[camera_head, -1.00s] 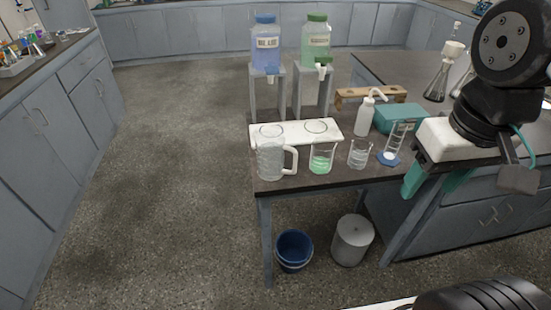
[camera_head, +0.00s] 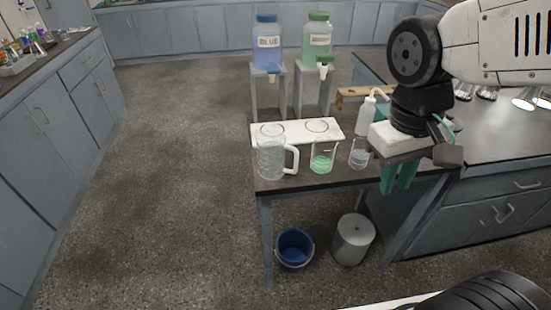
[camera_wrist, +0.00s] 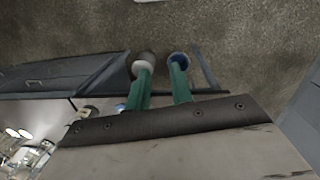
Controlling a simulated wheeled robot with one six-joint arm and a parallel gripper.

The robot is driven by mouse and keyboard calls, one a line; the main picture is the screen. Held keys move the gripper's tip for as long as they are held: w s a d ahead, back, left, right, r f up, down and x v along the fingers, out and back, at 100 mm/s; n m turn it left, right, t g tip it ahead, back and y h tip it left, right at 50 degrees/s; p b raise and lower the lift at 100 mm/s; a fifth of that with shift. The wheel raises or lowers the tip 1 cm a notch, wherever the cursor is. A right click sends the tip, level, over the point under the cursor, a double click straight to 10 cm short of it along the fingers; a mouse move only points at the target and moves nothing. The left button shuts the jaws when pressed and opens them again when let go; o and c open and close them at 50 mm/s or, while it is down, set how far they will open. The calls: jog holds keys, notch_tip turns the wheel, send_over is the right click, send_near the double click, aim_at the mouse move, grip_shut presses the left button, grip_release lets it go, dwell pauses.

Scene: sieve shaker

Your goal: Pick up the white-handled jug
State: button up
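The clear jug (camera_head: 271,160) with a white handle stands upright at the front left of the small dark-topped table (camera_head: 315,182). Its handle points to the right. My gripper (camera_head: 396,192) hangs with its green fingers down by the table's front edge, well right of the jug and beyond two beakers. In the wrist view my gripper (camera_wrist: 160,66) has its two fingers apart with nothing between them. The jug does not show in the wrist view.
A beaker with green liquid (camera_head: 321,160) and a clear beaker (camera_head: 359,155) stand between jug and gripper. A white tray (camera_head: 297,132) lies behind. Blue (camera_head: 267,45) and green (camera_head: 316,42) dispensers stand farther back. A blue bucket (camera_head: 294,249) and grey bin (camera_head: 352,240) are below.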

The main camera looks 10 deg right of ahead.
jog(key=w+a+f+h, duration=0.2)
jog(key=w+a+f, duration=0.25)
jog(key=w, duration=0.45)
jog(key=m+t+y, duration=0.1)
jog(key=m+t, duration=0.4)
jog(key=m, duration=0.1)
send_over(296, 159)
jog(key=s+a, duration=0.1)
jog(key=s, duration=0.2)
notch_tip(296, 159, down, 6)
jog(key=x, duration=0.8)
jog(key=shift+a+f, duration=0.1)
jog(key=shift+c, duration=0.3)
grip_shut()
